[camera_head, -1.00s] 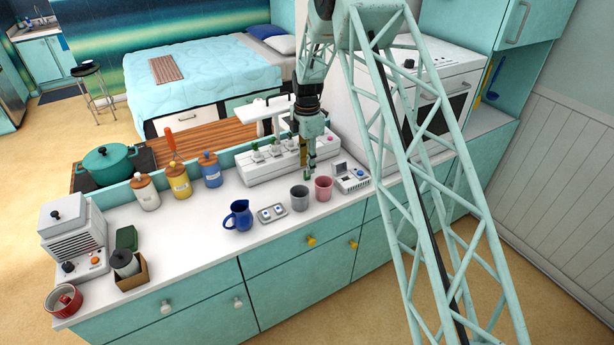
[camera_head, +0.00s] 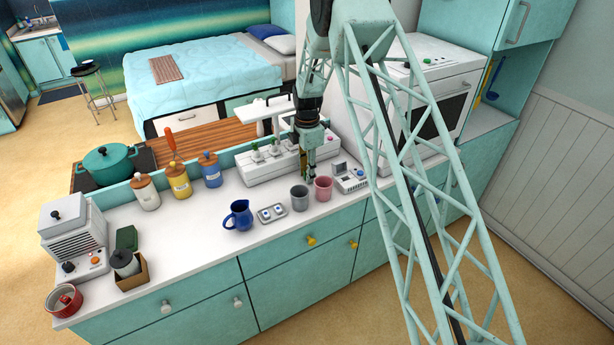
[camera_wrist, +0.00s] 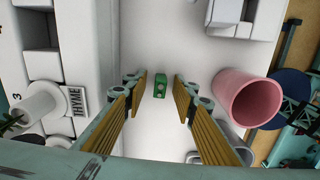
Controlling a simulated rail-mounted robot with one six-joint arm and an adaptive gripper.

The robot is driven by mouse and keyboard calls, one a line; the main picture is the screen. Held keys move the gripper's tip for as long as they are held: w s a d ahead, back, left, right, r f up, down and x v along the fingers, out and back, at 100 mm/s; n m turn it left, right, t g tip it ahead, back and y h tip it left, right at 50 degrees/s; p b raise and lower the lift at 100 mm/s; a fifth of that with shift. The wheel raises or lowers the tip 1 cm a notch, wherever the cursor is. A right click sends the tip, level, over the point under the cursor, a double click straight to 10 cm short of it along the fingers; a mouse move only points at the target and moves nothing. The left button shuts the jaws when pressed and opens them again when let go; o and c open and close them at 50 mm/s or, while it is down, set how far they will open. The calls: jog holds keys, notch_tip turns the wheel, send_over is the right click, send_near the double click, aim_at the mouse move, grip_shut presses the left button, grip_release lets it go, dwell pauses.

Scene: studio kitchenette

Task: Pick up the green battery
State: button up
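The green battery (camera_wrist: 160,86) is small and sits on the white counter. In the wrist view it lies between and just beyond the fingertips of my gripper (camera_wrist: 160,98). My gripper is open, with a clear gap between its two fingers and nothing held. In the head view my gripper (camera_head: 308,172) points down over the counter, behind the grey and pink mugs. I cannot make out the battery in the head view.
A pink mug (camera_wrist: 248,100) stands close to the right finger in the wrist view. A grey mug (camera_head: 300,197) is beside it. A white planter box (camera_head: 262,165) with labelled herbs flanks the left side, and a white device (camera_head: 350,177) stands right of the pink mug.

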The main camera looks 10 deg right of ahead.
grip_shut()
jog(key=shift+r, duration=0.1)
dwell(0.3)
jog(key=shift+r, duration=4.9)
